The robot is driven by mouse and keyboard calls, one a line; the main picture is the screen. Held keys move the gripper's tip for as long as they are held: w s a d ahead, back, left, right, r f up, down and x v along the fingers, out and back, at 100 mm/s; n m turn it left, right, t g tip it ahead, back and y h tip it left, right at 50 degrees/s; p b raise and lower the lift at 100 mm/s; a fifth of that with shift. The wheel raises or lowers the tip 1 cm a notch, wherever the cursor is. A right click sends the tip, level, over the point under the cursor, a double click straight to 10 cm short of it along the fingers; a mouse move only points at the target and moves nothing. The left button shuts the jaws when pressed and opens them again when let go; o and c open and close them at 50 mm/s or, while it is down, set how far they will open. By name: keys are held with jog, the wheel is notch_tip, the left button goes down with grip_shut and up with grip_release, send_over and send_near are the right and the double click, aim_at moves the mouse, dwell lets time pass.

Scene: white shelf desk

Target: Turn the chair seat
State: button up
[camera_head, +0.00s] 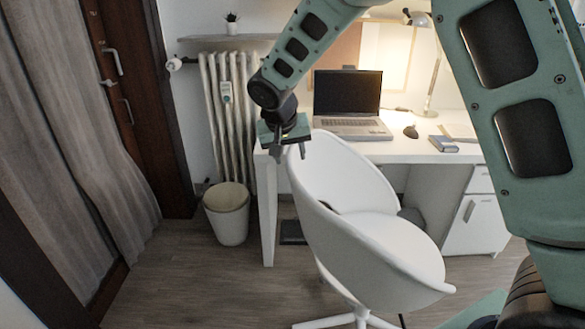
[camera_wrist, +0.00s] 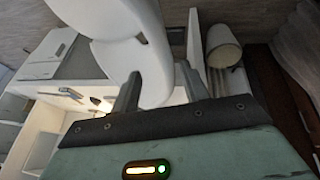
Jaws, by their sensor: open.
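The white swivel chair (camera_head: 343,185) stands in front of the desk, with its curved shell seat on a central post and star base. My gripper (camera_head: 291,152) is at the upper left rim of the chair's backrest, pointing down. In the wrist view my gripper (camera_wrist: 158,85) is open, with one finger on each side of the white chair shell (camera_wrist: 151,72). I cannot tell whether either finger touches the shell. Part of the chair base is cut off at the bottom of the head view.
The white desk (camera_head: 405,149) behind the chair holds a laptop (camera_head: 347,103), a lamp (camera_head: 437,75) and small items. A waste bin (camera_head: 227,213) stands left of the desk near the radiator (camera_head: 228,118). Curtains (camera_head: 75,150) hang at left. Floor between curtains and chair is clear.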

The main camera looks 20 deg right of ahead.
jog(key=v, duration=0.7)
jog(key=shift+r, duration=0.3)
jog(key=shift+s+a, duration=0.1)
